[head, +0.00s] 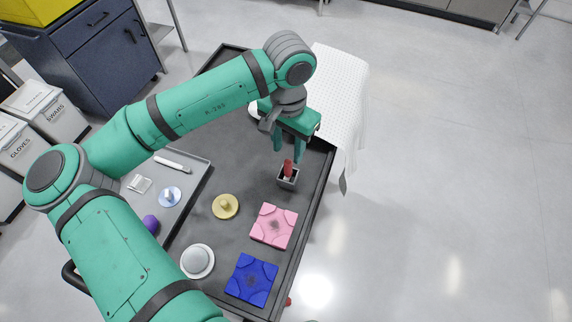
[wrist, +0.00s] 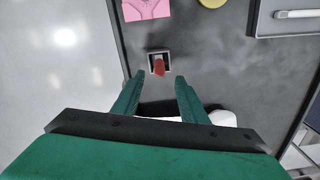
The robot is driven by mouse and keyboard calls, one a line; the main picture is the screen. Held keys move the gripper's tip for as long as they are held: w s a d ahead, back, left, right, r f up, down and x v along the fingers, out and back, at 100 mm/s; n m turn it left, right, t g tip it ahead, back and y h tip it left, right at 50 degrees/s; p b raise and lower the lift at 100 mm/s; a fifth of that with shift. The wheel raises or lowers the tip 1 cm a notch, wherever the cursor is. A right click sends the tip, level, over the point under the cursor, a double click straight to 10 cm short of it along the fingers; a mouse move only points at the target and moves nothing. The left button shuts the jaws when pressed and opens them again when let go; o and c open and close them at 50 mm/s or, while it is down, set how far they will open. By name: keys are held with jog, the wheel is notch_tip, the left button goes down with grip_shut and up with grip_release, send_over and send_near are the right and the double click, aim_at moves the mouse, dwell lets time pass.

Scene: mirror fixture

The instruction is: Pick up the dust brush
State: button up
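A red-handled item, which looks like the dust brush (head: 288,167), stands in a small square grey holder (head: 287,181) near the right edge of the dark cart top. Its lower end is hidden inside the holder. In the wrist view the red handle (wrist: 159,66) shows just beyond the fingertips, within the square holder (wrist: 153,55). My gripper (head: 287,160) is open, pointing down close above the holder. In the wrist view the fingers (wrist: 159,79) are spread apart with nothing visible between them.
A pink tile (head: 274,226) and a blue tile (head: 251,280) lie nearer on the cart. A yellow round knob piece (head: 225,207) and a white dome (head: 197,261) lie left. A grey tray (head: 198,168) holds small parts. A white cloth (head: 340,90) drapes over the far right corner.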

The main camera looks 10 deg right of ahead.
aim_at(288, 161)
jog(key=f, duration=0.3)
jog(key=shift+w+f, duration=0.2)
jog(key=shift+f, duration=0.05)
jog(key=shift+s+d+f, duration=0.1)
jog(key=shift+f, duration=0.25)
jog(key=shift+s+f, duration=0.2)
jog(key=shift+f, duration=1.95)
grip_shut()
